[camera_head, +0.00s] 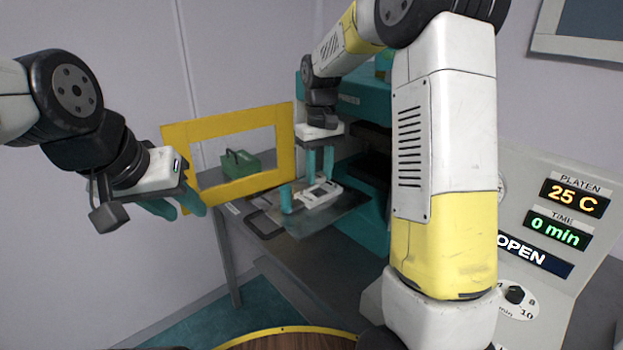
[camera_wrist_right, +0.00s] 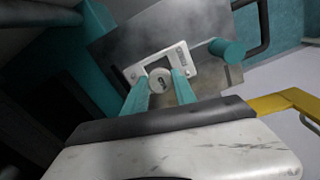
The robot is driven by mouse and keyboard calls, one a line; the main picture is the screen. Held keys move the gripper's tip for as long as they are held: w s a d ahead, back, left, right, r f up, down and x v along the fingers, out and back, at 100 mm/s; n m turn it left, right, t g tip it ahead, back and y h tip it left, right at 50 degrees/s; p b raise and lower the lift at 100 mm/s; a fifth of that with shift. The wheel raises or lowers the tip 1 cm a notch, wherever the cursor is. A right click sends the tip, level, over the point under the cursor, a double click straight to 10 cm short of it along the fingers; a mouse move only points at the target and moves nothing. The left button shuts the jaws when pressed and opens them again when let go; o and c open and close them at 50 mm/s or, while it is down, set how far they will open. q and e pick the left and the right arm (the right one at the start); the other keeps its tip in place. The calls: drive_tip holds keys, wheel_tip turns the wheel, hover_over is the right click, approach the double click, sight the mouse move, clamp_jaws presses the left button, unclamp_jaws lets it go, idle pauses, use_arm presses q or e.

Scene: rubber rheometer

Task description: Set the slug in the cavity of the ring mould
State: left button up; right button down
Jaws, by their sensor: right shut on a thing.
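The ring mould (camera_head: 332,188) is a pale, flat plate on the metal tray in the head view. It also shows in the right wrist view (camera_wrist_right: 188,54). My right gripper (camera_head: 319,178) points down over the mould, with its teal fingers (camera_wrist_right: 160,84) shut on a pale round slug (camera_wrist_right: 159,78) with a dark mark. The slug lies over the middle of the mould in the wrist view. The fingers hide part of the cavity, so I cannot tell whether the slug is inside it or above it. My left gripper (camera_head: 188,211) is open and empty, away at the left.
A teal cylinder (camera_head: 286,198) stands on the metal tray (camera_head: 325,222), left of the mould. The tray has a dark handle (camera_head: 262,224). A yellow guard frame (camera_head: 230,112) stands open behind, with a green box (camera_head: 240,163) beyond it. The teal press (camera_head: 370,228) is close on the right.

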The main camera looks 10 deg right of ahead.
sight(320, 176)
wheel_tip(320, 176, down, 3)
drive_tip(key=shift+w+f, duration=0.1)
drive_tip(key=shift+f, duration=0.2)
